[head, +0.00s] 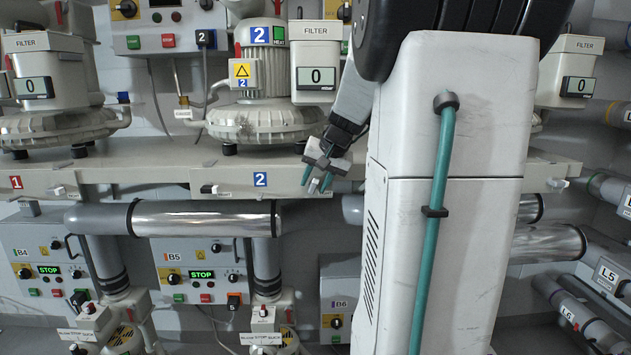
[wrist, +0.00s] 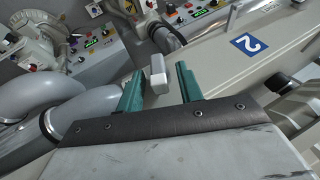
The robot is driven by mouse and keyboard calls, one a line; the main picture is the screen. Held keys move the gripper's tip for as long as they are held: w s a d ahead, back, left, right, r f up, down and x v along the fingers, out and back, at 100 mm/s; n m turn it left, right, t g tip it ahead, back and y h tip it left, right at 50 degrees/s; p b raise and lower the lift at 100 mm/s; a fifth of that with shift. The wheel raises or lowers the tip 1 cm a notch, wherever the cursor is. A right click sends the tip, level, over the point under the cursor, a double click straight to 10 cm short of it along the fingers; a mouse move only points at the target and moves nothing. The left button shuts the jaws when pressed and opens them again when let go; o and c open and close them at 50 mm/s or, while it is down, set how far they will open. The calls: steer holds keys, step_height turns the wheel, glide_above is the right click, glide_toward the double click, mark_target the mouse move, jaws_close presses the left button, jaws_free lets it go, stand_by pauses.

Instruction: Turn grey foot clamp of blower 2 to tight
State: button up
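Blower 2 (head: 262,90) stands on the long beige rail, with a blue "2" plate (head: 260,180) on the rail's front below it; that plate also shows in the wrist view (wrist: 248,44). The grey foot clamp is a small pale block (head: 313,186) on the rail's front, right of the plate. In the wrist view the grey clamp (wrist: 157,76) lies between my two teal fingers, with gaps visible on both sides. My gripper (head: 317,179) is open around or just in front of the clamp; its exact depth is unclear. The clamp's marking is not readable.
A black-handled foot clamp (head: 208,189) sits on the rail left of the plate. Below run a silver pipe (head: 205,218) and control box B5 (head: 203,272). My own column and arm hide the rail to the right in the head view.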

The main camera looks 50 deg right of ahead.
jaws_close()
steer(key=shift+s+d, duration=0.1)
steer(key=shift+s+d+f+m+t+y, duration=0.1)
steer(key=shift+f+m+t+y, duration=0.1)
steer(key=shift+t+y, duration=0.3)
steer(key=shift+s+d+f+m+t+y, duration=0.1)
steer(key=shift+m+t+y, duration=0.15)
steer(key=shift+t, duration=0.45)
steer(key=shift+s+d+f+m+t+y, duration=0.1)
steer(key=shift+f+m+t+y, duration=0.3)
steer(key=shift+t+y, duration=0.75)
steer(key=shift+s+d+f+m+t+y, duration=0.15)
steer(key=shift+m+t+y, duration=0.35)
steer(key=shift+t, duration=1.2)
steer(key=shift+s+a+f+m+t+y, duration=0.1)
steer(key=shift+f+m+t+y, duration=0.3)
steer(key=shift+t+y, duration=0.75)
steer(key=shift+t+h, duration=0.35)
steer(key=shift+t, duration=0.05)
